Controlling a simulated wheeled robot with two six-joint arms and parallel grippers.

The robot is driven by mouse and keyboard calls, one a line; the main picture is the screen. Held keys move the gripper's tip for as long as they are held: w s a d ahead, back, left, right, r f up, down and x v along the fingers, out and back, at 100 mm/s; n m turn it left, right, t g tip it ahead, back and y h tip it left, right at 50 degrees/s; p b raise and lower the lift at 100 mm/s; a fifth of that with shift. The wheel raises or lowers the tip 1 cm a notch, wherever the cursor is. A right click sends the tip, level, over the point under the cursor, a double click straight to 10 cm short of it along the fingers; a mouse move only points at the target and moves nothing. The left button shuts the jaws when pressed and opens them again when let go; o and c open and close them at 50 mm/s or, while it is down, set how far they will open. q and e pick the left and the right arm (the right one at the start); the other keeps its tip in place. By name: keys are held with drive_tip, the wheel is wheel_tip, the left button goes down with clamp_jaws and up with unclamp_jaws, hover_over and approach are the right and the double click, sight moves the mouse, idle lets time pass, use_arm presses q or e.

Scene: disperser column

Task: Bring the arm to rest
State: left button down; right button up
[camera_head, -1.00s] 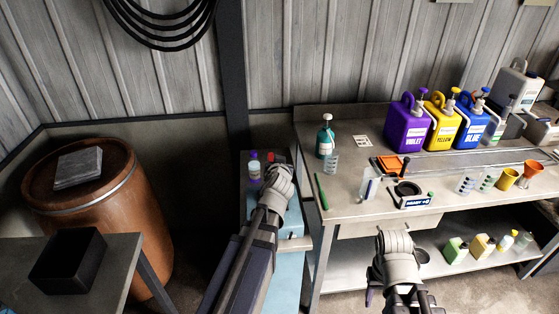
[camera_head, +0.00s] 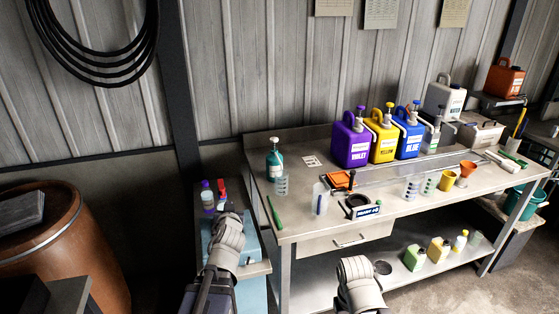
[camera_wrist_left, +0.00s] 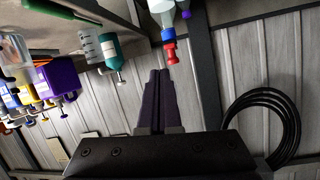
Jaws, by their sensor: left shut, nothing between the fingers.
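My left arm comes in low in the head view, over the light blue surface at the left end of the bench. The tip of my left gripper (camera_head: 228,208) is mostly hidden behind its pale wrist. In the left wrist view its two dark fingers (camera_wrist_left: 157,100) lie together, shut and empty. A bottle with a red cap (camera_wrist_left: 169,48) appears just beyond them. My right arm's pale wrist (camera_head: 358,282) is at the bottom edge, in front of the bench; its fingers cannot be made out.
The workbench (camera_head: 300,222) holds violet (camera_head: 350,145), yellow (camera_head: 383,145) and blue (camera_head: 408,140) jugs, a teal bottle (camera_head: 275,165), cups and a labelled stand (camera_head: 366,211). A purple-capped bottle (camera_head: 207,200) stands near my left gripper. A rusty drum (camera_head: 70,250) is at left.

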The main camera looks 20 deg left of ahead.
use_arm(q)
drive_tip(key=s+d+f+m+g+h, duration=0.1)
drive_tip(key=s+d+f+g, duration=0.2)
drive_tip(key=d+f, duration=0.3)
drive_tip(key=s+d+f+m+g+h, duration=0.1)
drive_tip(key=s+d+f+g+h, duration=0.15)
drive_tip(key=d+f, duration=0.45)
drive_tip(key=s+d+f+m+g+h, duration=0.1)
drive_tip(key=s+d+m+g, duration=0.4)
drive_tip(key=s+d, duration=1)
drive_tip(key=shift+s+f+g, duration=0.15)
drive_tip(key=shift+f+g, duration=0.3)
drive_tip(key=shift+g, duration=0.8)
